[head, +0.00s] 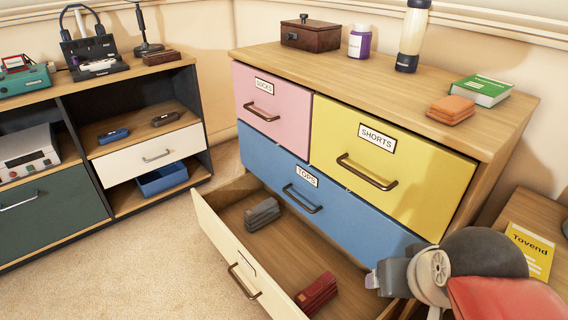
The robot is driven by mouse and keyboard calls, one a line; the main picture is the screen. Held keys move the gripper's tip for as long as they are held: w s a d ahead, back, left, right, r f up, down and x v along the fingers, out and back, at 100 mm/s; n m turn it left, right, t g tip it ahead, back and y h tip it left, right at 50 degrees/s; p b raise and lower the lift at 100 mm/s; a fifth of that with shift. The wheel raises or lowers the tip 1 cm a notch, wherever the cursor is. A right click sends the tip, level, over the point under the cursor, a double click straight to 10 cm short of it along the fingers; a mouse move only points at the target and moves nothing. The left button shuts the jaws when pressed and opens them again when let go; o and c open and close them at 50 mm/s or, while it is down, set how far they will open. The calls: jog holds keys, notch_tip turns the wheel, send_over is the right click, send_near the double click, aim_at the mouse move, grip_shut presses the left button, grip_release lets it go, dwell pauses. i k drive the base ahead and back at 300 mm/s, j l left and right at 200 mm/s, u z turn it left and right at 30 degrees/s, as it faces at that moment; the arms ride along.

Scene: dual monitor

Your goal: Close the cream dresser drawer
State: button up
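The cream drawer (214,233) is the bottom drawer of the wooden dresser (487,135) and is pulled well out. Its front carries a dark bronze handle (243,281) and a small label plate. Inside lie a grey folded item (262,214) and a red folded item (317,294). My gripper (372,281) is at the lower right, in front of the dresser and over the right side of the open drawer, apart from the drawer's front panel and handle. Its fingers are small and seen from the side, so I cannot tell whether they are open.
The pink (272,108), yellow (388,165) and blue (322,197) drawers are shut. A dark shelf unit (70,110) stands at the left. A low wooden surface with a yellow book (530,250) is at the right. Carpet (150,265) left of the drawer is clear.

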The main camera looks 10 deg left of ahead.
aim_at(276, 261)
jog(key=i+j, duration=0.1)
jog(key=j, duration=0.45)
jog(key=i+j, duration=0.1)
jog(key=j, duration=0.4)
jog(key=i+j+z, duration=0.1)
jog(key=i+j, duration=0.2)
